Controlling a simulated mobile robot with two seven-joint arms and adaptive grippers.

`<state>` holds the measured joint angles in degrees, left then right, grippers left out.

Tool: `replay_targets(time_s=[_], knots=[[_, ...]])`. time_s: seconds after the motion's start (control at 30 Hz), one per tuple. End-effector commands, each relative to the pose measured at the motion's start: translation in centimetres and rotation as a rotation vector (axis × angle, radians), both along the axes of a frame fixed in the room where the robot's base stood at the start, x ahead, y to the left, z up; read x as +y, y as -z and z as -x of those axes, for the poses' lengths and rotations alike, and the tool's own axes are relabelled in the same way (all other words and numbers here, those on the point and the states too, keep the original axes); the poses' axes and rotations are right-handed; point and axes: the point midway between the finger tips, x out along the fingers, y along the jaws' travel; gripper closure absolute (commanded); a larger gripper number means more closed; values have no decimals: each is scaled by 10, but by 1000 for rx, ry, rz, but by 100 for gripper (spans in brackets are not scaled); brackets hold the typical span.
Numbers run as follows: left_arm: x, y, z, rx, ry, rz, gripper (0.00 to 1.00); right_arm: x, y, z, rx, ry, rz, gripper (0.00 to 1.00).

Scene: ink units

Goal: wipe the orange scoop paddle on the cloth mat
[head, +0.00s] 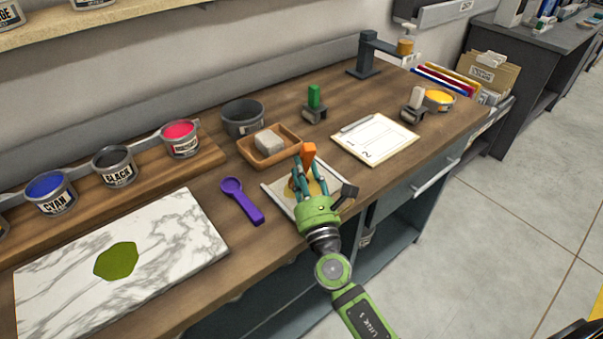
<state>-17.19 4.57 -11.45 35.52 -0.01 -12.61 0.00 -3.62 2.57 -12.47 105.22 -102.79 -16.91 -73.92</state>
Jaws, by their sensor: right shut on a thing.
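The orange scoop paddle (308,152) shows as a small orange piece at the fingertips of my right gripper (309,172). The gripper is shut on it, and the fingers hide the rest of the paddle. The cloth mat (279,195) is a pale sheet lying on the wooden worktop under the gripper. A yellow-brown smear shows on the mat around the fingers. I cannot tell whether the paddle touches the mat. My left gripper is not in view.
A purple scoop (243,201) lies left of the mat. Behind the mat are a wooden tray (287,158) with a grey block and a dark bowl (243,117). A clipboard (375,139) lies to the right. A marble slab (165,234) with green ink is at left.

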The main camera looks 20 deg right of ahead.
Motion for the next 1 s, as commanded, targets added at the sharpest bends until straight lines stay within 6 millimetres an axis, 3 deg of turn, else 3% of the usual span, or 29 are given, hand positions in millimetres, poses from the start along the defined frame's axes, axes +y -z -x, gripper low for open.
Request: replay_targets(time_s=[1.0], knots=[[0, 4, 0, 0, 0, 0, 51, -42, 1, -15, 1, 1, 2, 100]])
